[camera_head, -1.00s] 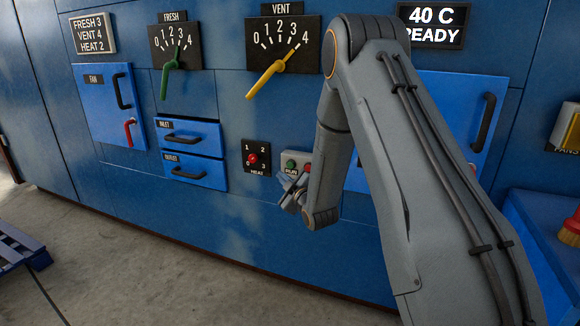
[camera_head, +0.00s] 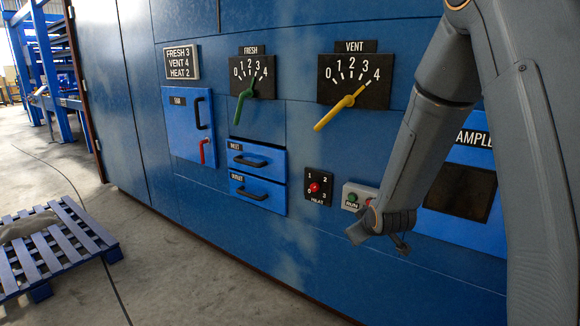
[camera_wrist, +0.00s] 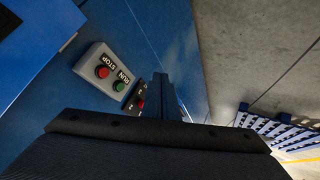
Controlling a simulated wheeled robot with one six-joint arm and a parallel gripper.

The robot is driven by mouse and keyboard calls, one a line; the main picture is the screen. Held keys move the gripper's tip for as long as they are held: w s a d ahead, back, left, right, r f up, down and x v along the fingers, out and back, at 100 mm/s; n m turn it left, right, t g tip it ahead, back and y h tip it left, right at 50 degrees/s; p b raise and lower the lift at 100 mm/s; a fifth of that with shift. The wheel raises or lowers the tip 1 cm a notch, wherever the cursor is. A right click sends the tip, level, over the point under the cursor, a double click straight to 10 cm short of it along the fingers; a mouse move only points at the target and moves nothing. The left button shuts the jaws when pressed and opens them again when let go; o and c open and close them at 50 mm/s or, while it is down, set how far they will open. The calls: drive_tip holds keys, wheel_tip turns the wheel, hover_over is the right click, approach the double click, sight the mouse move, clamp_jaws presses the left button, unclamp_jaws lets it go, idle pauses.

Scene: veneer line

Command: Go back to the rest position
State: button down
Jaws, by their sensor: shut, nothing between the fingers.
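My gripper (camera_head: 380,236) hangs at the end of my bent arm, in front of the blue cabinet, just below the run/stop box (camera_head: 359,197). In the wrist view its dark fingers (camera_wrist: 161,97) are together with nothing between them. The run/stop box also shows in the wrist view (camera_wrist: 100,62), with a red and a green button, apart from the fingers. My arm covers the right part of the head view and hides part of the box and cabinet.
The blue cabinet carries a FRESH dial (camera_head: 251,77) with a green handle, a VENT dial (camera_head: 355,80) with a yellow one, a HEAT knob (camera_head: 314,188), a FAN door (camera_head: 190,125) and two drawers. A blue pallet (camera_head: 50,250) lies left; floor between is clear.

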drive_tip(key=s+r+m+g+p, duration=0.1)
drive_tip(key=s+r+m+g, duration=0.1)
drive_tip(key=s, duration=1.4)
drive_tip(key=s+a+r+m+g+p, duration=0.1)
drive_tip(key=s+g, duration=0.6)
drive_tip(key=s, duration=1)
wheel_tip(320, 180, up, 2)
drive_tip(key=m+p, duration=0.1)
drive_tip(key=m, duration=0.2)
drive_tip(key=shift+a+r+g, duration=0.2)
drive_tip(key=shift+g, duration=0.1)
